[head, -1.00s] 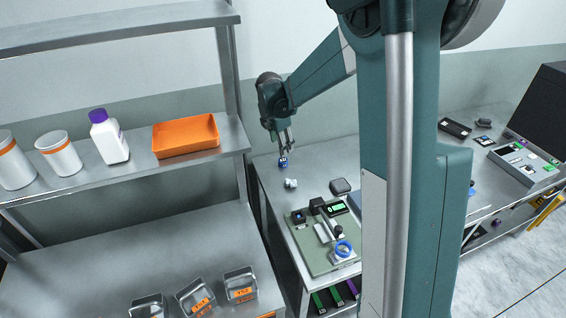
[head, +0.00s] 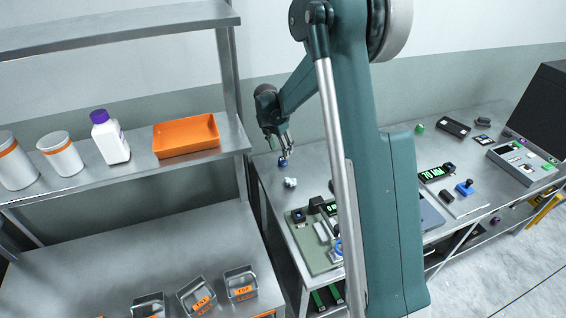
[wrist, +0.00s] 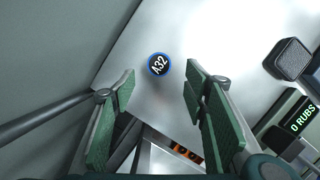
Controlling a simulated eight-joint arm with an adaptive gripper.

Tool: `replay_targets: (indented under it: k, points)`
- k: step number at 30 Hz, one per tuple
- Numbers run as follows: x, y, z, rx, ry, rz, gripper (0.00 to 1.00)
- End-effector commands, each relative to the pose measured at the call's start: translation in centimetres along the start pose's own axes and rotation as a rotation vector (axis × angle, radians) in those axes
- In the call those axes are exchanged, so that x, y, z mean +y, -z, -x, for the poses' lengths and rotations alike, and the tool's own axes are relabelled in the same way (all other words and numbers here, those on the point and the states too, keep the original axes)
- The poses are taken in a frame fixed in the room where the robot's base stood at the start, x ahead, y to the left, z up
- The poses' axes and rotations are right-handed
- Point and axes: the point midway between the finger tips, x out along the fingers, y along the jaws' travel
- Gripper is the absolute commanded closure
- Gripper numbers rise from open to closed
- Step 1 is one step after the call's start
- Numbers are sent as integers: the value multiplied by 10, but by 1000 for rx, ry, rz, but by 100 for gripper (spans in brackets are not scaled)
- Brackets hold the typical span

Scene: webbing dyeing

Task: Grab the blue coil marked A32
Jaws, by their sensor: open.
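The blue coil marked A32 (wrist: 159,64) sits on the metal bench top, its white A32 on a dark face readable in the wrist view. In the head view the coil (head: 283,163) is a small dark blue spot just below my gripper (head: 284,151). In the wrist view my gripper (wrist: 158,95) is open and empty, its green-padded fingers apart to left and right. The coil shows beyond the fingertips, roughly between their lines, and nothing covers it. It is apart from both fingers.
A crumpled white thing (head: 290,182) lies near the coil. A dark block (wrist: 287,58) and a device reading 0 RUBS (wrist: 298,117) stand to the right in the wrist view. A metal shelf with an orange tray (head: 186,136) rises at the left. Bench around the coil is clear.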

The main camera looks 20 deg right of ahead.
Motion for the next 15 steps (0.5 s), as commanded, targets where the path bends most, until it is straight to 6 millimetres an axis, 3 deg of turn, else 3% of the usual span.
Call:
replay_targets:
  k: [15]
  points:
    - [0, 0, -26, 0, 0, -1, 55]
